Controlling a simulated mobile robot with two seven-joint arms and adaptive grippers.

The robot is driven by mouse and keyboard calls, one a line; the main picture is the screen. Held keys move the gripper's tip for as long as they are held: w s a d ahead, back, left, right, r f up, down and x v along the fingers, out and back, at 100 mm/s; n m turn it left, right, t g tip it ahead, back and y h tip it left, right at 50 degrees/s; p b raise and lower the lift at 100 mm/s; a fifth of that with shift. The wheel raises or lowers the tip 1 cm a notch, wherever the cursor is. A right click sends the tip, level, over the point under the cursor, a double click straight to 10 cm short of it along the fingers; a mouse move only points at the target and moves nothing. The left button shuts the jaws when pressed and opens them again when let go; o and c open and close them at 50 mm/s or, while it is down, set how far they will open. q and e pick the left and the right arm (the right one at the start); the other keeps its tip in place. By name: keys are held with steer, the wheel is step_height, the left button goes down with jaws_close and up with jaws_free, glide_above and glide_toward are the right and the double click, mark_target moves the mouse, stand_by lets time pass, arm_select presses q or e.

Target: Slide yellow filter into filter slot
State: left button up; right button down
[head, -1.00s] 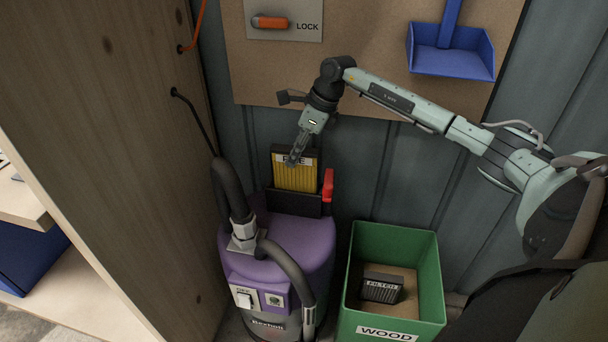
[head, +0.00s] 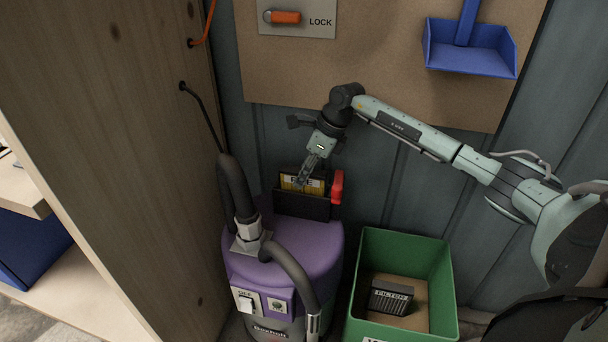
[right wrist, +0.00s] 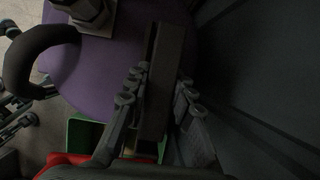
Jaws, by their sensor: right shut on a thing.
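The yellow filter (head: 291,185) with a white label sits mostly down inside the dark filter slot (head: 302,208) on top of the purple vacuum (head: 290,252). Only its upper part shows above the slot's front wall. My right gripper (head: 303,183) reaches down from above and is shut on the filter's top edge. In the right wrist view, the fingers (right wrist: 157,105) stand on both sides of the filter's dark top frame (right wrist: 168,85). The lower part of the filter is hidden in the slot. My left gripper is not in view.
A red lever (head: 337,187) stands beside the slot on the right. A black hose (head: 235,188) rises at the left. A green bin (head: 403,252) with a dark filter (head: 391,297) stands to the right. A wooden panel (head: 120,150) borders the left.

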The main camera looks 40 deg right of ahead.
steer(key=shift+f, duration=0.1)
steer(key=c, duration=1.3)
jaws_free()
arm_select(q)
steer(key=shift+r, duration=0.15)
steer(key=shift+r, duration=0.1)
arm_select(e)
steer(key=shift+d+r, duration=0.15)
steer(key=shift+r, duration=0.3)
steer(key=v, duration=0.5)
steer(key=shift+s+r, duration=0.15)
steer(key=shift+r, duration=0.1)
steer(key=shift+s+d+r, duration=0.15)
steer(key=shift+s+r, duration=0.05)
steer(key=shift+r, duration=0.4)
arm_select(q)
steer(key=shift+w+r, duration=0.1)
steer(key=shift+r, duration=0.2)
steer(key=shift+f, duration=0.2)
